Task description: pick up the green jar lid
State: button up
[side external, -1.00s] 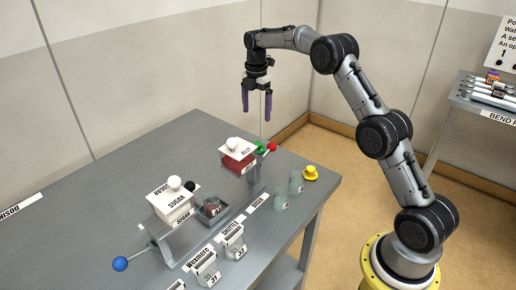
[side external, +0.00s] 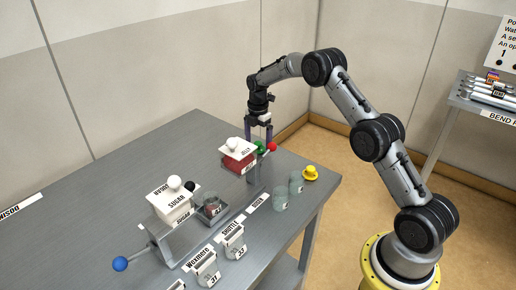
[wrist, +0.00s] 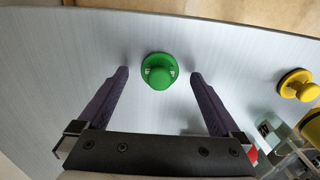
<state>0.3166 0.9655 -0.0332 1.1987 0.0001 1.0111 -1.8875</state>
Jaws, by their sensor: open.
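The green jar lid (wrist: 158,72) lies on the grey table, a round disc with a knob on top. In the wrist view it sits between the two purple fingers of my gripper (wrist: 159,77), with a gap on each side. In the side view my gripper (side external: 259,137) is lowered over the green lid (side external: 259,147), which is partly hidden behind the red-filled box and a finger. My gripper is open and empty.
A yellow lid (side external: 310,173) lies to the right, near two glass jars (side external: 281,199). A red-filled box with a white top (side external: 238,155) stands close in front of the green lid, beside a red knob (side external: 272,147).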

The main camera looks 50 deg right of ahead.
jog(key=shift+f, duration=0.45)
jog(key=c, duration=1.4)
jog(key=shift+r, duration=0.15)
